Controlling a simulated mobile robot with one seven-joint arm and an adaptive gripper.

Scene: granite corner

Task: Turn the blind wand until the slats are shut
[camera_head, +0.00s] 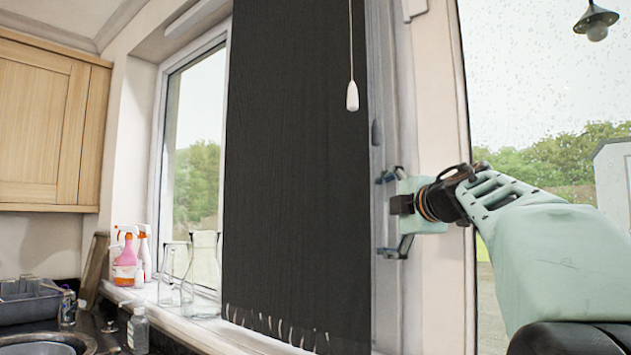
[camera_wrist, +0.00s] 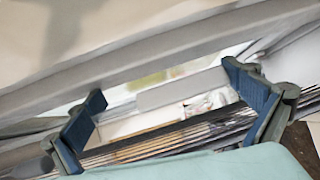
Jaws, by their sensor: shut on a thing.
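A dark blind (camera_head: 292,170) hangs in front of the window in the head view as a nearly unbroken panel. Small pale pieces run along its lower edge. A thin white cord with a white weight (camera_head: 352,96) hangs before it, apart from my gripper. My gripper (camera_head: 391,214) is just right of the blind, by the grey window frame. In the wrist view its blue fingers (camera_wrist: 167,106) stand wide apart. A pale bar (camera_wrist: 185,88) shows between them; what they grip is unclear. Several thin dark edges (camera_wrist: 150,146) run beneath. I cannot pick out a wand for certain.
Glass bottles (camera_head: 203,273) and spray bottles (camera_head: 126,258) stand on the sill left of the blind. A sink (camera_head: 48,343) and a dish rack (camera_head: 30,301) are at the lower left. A wooden cupboard (camera_head: 40,120) is at the upper left.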

